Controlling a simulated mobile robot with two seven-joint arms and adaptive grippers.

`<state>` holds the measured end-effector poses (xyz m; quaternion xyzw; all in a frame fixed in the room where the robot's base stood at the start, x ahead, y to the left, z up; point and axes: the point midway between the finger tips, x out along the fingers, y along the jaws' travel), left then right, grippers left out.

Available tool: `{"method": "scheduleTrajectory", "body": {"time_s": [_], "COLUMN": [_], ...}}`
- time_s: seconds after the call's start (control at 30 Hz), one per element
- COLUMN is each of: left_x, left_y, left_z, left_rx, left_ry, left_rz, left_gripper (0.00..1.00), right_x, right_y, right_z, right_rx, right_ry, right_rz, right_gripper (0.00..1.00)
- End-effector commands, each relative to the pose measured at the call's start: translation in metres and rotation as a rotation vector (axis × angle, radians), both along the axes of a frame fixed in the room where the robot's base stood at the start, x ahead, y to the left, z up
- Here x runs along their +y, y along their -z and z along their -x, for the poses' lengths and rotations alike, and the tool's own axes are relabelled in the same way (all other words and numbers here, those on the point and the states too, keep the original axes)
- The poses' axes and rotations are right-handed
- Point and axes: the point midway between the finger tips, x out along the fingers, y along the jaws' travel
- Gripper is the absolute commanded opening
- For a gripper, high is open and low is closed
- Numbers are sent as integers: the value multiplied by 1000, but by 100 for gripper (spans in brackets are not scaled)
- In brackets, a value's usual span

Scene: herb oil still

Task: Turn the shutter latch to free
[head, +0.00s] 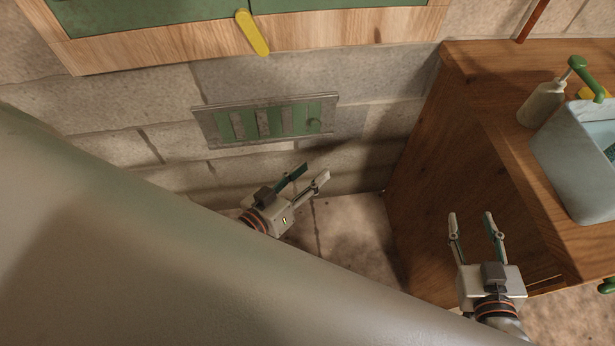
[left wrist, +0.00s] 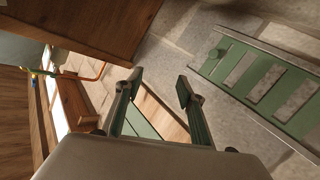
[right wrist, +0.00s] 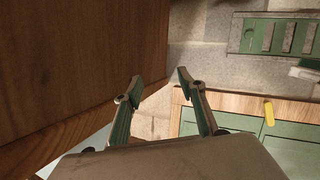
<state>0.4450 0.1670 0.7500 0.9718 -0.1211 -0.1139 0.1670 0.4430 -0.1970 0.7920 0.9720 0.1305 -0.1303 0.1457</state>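The yellow shutter latch (head: 252,33) is a short bar on the wooden frame below the green shutters (head: 150,14), near where the two panels meet. It slants in the head view, its lower end over the frame. It also shows in the right wrist view (right wrist: 269,112). My left gripper (head: 316,172) is open and empty, below the latch and in front of the wall in the head view. My right gripper (head: 470,216) is open and empty beside the wooden counter, far from the latch. Neither gripper touches the latch.
A green slatted wall vent (head: 268,121) with a round knob (head: 314,125) is below the shutters. A wooden counter (head: 480,120) at the right carries a pump bottle (head: 541,104) and a pale blue basin (head: 572,160). A large grey rounded surface fills the lower left.

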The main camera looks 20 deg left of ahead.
Motion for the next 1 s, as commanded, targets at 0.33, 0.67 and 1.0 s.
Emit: {"method": "scheduleTrajectory", "body": {"time_s": [0.33, 0.67, 1.0], "left_x": [1, 1, 21], "left_y": [11, 10, -144], "left_z": [6, 5, -47], "left_rx": [22, 21, -327], "left_ry": [11, 11, -116], "left_rz": [-44, -41, 413], "left_gripper": [39, 93, 100], "right_x": [0, 0, -1], "right_y": [-1, -1, 49], "right_z": [0, 0, 18], "right_rx": [-1, -1, 94], "right_ry": [0, 0, 9], "right_rz": [0, 0, -10], "right_gripper": [40, 40, 40]}}
